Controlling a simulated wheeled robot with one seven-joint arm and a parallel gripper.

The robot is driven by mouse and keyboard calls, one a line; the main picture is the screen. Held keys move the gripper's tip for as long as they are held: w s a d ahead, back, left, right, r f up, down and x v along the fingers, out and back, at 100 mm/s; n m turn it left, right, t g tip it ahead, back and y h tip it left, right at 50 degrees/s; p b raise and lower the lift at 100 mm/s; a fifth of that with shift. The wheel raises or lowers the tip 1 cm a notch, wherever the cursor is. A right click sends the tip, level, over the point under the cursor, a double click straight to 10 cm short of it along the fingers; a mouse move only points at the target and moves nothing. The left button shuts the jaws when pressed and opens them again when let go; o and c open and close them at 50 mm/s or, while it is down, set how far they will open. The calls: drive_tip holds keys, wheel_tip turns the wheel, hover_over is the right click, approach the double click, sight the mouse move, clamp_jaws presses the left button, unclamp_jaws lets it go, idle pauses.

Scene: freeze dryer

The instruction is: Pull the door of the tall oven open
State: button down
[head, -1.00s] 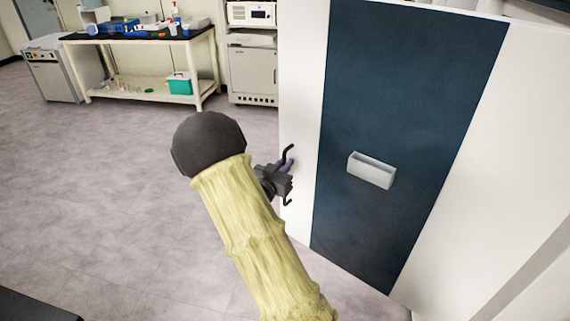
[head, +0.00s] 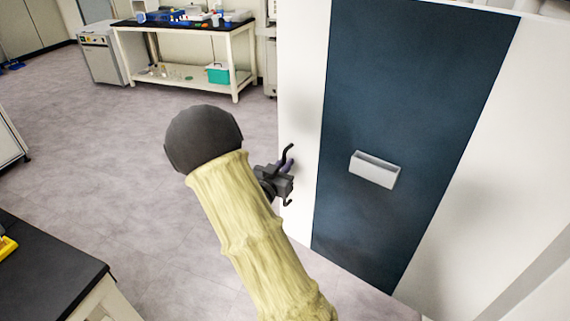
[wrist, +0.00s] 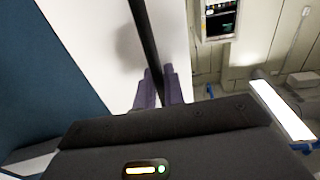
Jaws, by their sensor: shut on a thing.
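The tall oven's door (head: 300,110) is a white panel with a wide dark blue stripe (head: 410,80), on the right of the head view. Its dark bar handle (head: 288,151) stands near the left edge, and also shows in the wrist view (wrist: 144,30). My gripper (head: 286,167) is at the handle, with its purple fingers (wrist: 158,90) shut on the bar. In the wrist view, the door face lies left of the bar and the room's wall shows past the door's edge. The oven's inside is hidden.
A grey box-shaped holder (head: 374,170) sticks out from the blue stripe. A black-topped bench (head: 50,265) is close at lower left. A bench with lab items (head: 180,25) stands at the back. The floor (head: 110,150) between them is clear.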

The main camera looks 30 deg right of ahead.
drive_tip(key=c, duration=1.6)
unclamp_jaws()
drive_tip(key=shift+c, duration=0.2)
drive_tip(key=shift+a, duration=0.1)
drive_tip(key=v, duration=1.7)
drive_tip(key=shift+s, duration=0.25)
drive_tip(key=shift+w, duration=0.15)
drive_tip(key=x, duration=1.6)
